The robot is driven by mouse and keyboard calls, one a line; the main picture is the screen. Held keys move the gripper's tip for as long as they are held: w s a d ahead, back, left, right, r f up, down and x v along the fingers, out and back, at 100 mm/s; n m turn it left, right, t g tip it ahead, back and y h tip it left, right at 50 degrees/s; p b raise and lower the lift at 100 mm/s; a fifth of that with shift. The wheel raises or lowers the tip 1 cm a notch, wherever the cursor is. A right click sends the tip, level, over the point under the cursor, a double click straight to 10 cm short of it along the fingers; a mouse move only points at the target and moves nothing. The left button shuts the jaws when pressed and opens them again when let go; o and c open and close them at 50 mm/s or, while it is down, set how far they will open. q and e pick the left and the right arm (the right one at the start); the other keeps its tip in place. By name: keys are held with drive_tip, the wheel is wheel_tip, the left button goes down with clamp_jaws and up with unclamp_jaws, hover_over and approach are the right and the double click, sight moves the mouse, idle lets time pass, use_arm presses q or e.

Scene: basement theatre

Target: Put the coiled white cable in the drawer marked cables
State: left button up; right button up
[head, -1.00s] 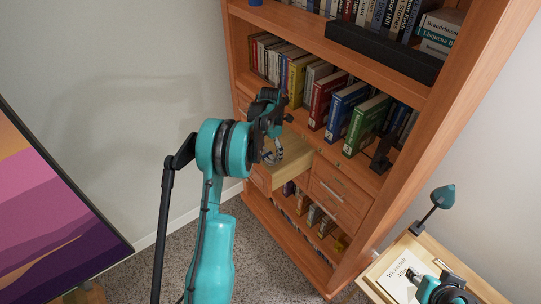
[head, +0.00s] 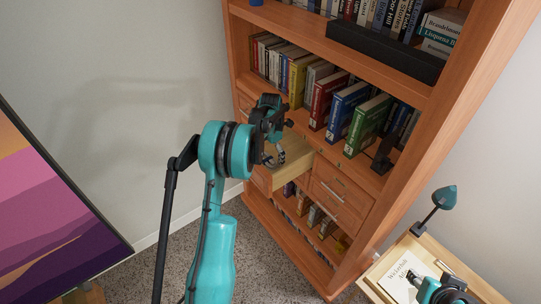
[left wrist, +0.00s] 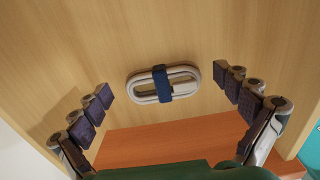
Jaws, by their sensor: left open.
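The coiled white cable (left wrist: 164,84), bound with a dark blue strap, lies on the pale wooden floor of the open drawer (left wrist: 215,40). In the head view the open drawer (head: 296,155) sticks out from the bookcase, and the cable cannot be made out behind my gripper. My left gripper (head: 273,157) is at the drawer. In the left wrist view its fingers (left wrist: 172,100) are spread wide, one on each side of the cable and apart from it. No drawer label is readable. My right gripper (head: 414,277) is at the lower right, its jaws unclear.
The bookcase holds rows of books (head: 340,105) above the drawer. A closed drawer (head: 340,190) is to its right. A small wooden table (head: 376,280) with a book (head: 396,272) and a teal lamp (head: 444,197) stands at the lower right. A colourful screen (head: 50,210) is at left.

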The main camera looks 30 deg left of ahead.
sight(270, 157)
use_arm(q)
wheel_tip(270, 157, up, 12)
drive_tip(key=p, duration=0.2)
drive_tip(key=s+d+r+m+t, duration=0.1)
drive_tip(key=s+d+r+m, duration=0.3)
drive_tip(key=d+r+m, duration=0.2)
drive_tip(key=s+d+r+m+t, duration=0.2)
drive_tip(key=s+d+r+m, duration=0.3)
drive_tip(key=s+d+m, duration=0.3)
drive_tip(key=s+d+f+m+t, duration=0.2)
drive_tip(key=s+d+m, duration=0.1)
drive_tip(key=s+m, duration=0.5)
drive_tip(key=s+d+f+m+t, duration=0.2)
drive_tip(key=s+d+f+m, duration=0.1)
drive_tip(key=s+m, duration=0.5)
drive_tip(key=shift+s+d+m, duration=0.4)
drive_tip(key=shift+d+m, duration=0.35)
drive_tip(key=shift+m, duration=0.05)
drive_tip(key=shift+f, duration=0.1)
